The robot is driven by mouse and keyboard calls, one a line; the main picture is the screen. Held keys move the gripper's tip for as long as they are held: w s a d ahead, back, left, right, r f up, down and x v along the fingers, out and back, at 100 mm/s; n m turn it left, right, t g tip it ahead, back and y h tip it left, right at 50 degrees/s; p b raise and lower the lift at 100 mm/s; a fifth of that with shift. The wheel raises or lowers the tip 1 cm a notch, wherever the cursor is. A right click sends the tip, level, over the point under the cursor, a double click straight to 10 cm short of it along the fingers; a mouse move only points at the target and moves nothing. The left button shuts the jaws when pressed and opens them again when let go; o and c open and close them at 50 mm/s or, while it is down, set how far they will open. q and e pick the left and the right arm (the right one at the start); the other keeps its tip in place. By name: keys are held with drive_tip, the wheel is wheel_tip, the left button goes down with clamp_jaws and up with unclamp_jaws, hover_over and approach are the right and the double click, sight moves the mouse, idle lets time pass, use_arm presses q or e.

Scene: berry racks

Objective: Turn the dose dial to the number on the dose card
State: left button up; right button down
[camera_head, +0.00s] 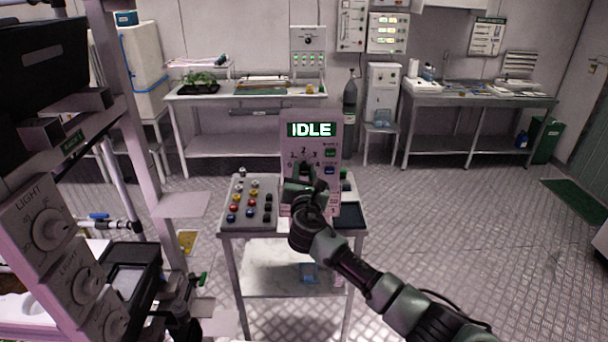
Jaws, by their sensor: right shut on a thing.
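The dose panel (322,134) is a pale upright box with a lit display (311,130) reading IDLE. It stands on a small cart. Numbers are printed in an arc below the display; I make out a 2 and a 3. My right gripper (304,181) is in front of the panel's middle, under that arc, and shut on the dose dial. The gripper hides the dial and its pointer, so I cannot tell its setting. A green button and a blue button sit on the panel's right side. I cannot identify a dose card or read a number on one. My left gripper is not in view.
The cart (231,229) carries a grey block (237,188) with several coloured knobs at left and a dark tray (349,217) at right. A rack post with LIGHT dials (50,231) stands close at left. Benches line the back wall.

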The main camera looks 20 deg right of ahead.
drive_tip(key=m+b, duration=0.4)
drive_tip(key=m, duration=0.3)
drive_tip(key=shift+f, duration=0.2)
drive_tip(key=m+b, duration=0.4)
drive_tip(key=m, duration=0.2)
drive_tip(key=shift+m, duration=0.4)
drive_tip(key=m+b, duration=0.2)
drive_tip(key=m, duration=0.1)
drive_tip(key=shift+a+m, duration=0.1)
drive_tip(key=shift+m, duration=0.2)
drive_tip(key=m+b, duration=0.2)
drive_tip(key=m, duration=0.1)
drive_tip(key=shift+m, duration=0.3)
drive_tip(key=m+b, duration=0.1)
drive_tip(key=m, duration=0.2)
drive_tip(key=shift+b, duration=0.4)
drive_tip(key=shift+r+m+b, duration=0.1)
drive_tip(key=shift+m+b, duration=0.45)
drive_tip(key=shift+m, duration=1.25)
drive_tip(key=c, duration=1.1)
unclamp_jaws()
drive_tip(key=shift+r, duration=0.1)
